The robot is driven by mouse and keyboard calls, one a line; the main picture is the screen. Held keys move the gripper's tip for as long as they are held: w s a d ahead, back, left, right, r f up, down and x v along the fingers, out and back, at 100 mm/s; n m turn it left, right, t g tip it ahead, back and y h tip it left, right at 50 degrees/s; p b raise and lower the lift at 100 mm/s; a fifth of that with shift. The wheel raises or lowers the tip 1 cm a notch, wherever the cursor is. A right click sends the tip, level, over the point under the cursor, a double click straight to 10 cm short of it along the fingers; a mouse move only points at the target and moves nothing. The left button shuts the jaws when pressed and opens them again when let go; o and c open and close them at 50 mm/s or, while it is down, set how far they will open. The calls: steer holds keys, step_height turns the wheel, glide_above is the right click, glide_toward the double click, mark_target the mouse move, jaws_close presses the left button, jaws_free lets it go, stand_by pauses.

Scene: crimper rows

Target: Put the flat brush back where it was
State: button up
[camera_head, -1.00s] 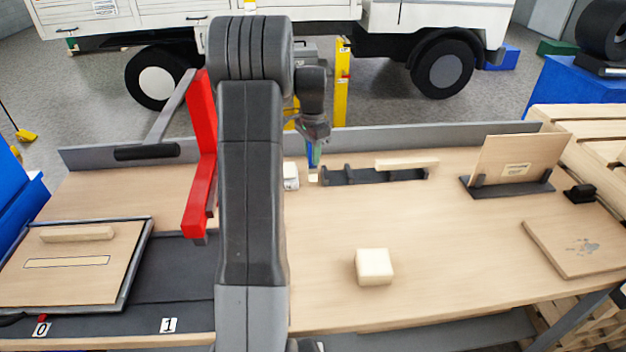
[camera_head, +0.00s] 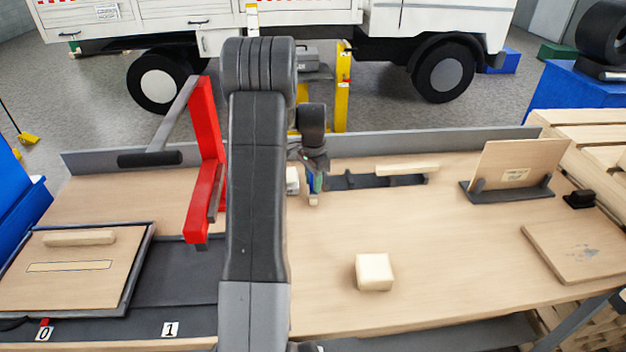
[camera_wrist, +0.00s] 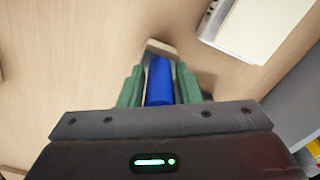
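The flat brush has a blue body (camera_wrist: 160,80) and a pale end (camera_wrist: 158,48). My gripper (camera_wrist: 160,85) is shut on the blue body, with one green finger on each side. In the head view, my gripper (camera_head: 314,178) holds the brush (camera_head: 316,184) roughly upright, pale end down, just left of and in front of a dark low rack (camera_head: 345,182). Whether the pale end touches the tabletop I cannot tell. My arm hides part of the table to the left.
A pale stick (camera_head: 405,168) lies on the rack. A white box (camera_head: 292,181) stands left of the gripper, close to it. A cream block (camera_head: 374,272) sits on the front table. A red clamp bar (camera_head: 205,160) rises at left. A grey ledge (camera_head: 440,140) runs along the back.

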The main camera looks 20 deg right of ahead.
steer(key=shift+o, duration=1.2)
step_height(320, 180, up, 12)
steer(key=shift+r+b, duration=0.2)
steer(key=shift+b, duration=0.4)
steer(key=shift+c, duration=0.3)
